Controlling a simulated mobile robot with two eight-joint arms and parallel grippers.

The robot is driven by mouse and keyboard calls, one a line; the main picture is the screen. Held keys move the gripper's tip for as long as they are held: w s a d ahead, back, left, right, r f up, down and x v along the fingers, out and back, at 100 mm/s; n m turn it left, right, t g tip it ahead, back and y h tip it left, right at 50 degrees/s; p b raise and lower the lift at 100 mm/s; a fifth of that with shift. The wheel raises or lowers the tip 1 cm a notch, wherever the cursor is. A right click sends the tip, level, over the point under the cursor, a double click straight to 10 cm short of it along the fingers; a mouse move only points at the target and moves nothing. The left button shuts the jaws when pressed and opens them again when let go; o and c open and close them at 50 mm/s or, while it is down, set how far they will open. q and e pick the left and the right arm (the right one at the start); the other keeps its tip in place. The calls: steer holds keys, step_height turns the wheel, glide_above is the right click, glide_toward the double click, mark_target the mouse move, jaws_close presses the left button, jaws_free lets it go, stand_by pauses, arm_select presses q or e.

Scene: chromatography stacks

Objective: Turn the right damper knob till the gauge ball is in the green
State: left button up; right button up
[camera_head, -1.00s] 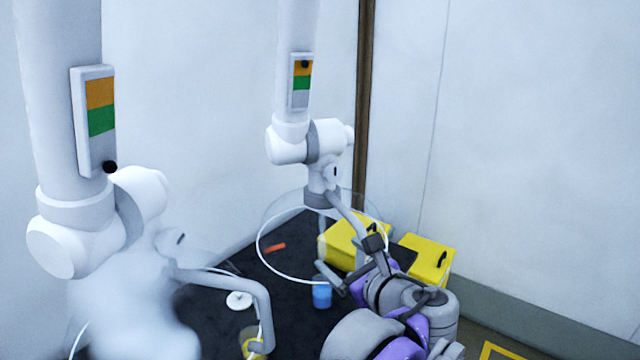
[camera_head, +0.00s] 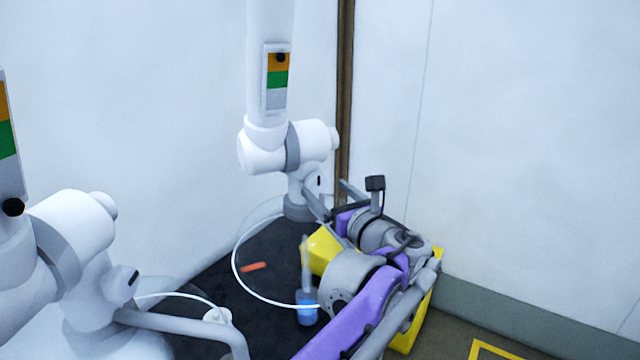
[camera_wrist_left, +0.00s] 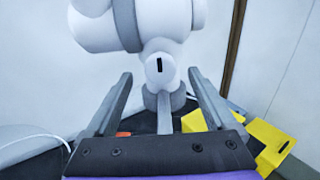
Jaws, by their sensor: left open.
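The right damper knob (camera_head: 317,182) is a small white knob with a dark mark, below the elbow of the right white stack (camera_head: 268,100). It also shows in the left wrist view (camera_wrist_left: 160,70), its black mark nearly upright. The right gauge (camera_head: 276,78) has an orange band above a green one and a grey one. Its black ball (camera_head: 281,57) is in the orange. My left gripper (camera_head: 330,192) is open and empty, close by the knob. In the left wrist view the knob appears between the fingertips (camera_wrist_left: 160,75); contact cannot be told. My right gripper is out of view.
The left stack (camera_head: 75,232) has its own gauge (camera_head: 7,125) and knob (camera_head: 125,279). On the dark bench (camera_head: 215,275) are a flask with blue liquid (camera_head: 307,306), an orange-red piece (camera_head: 253,267) and a white tube loop (camera_head: 236,252). Yellow boxes (camera_head: 322,247) stand behind my arm.

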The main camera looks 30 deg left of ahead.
mark_target(319, 183)
arm_select(q)
steer(key=shift+x, duration=1.9)
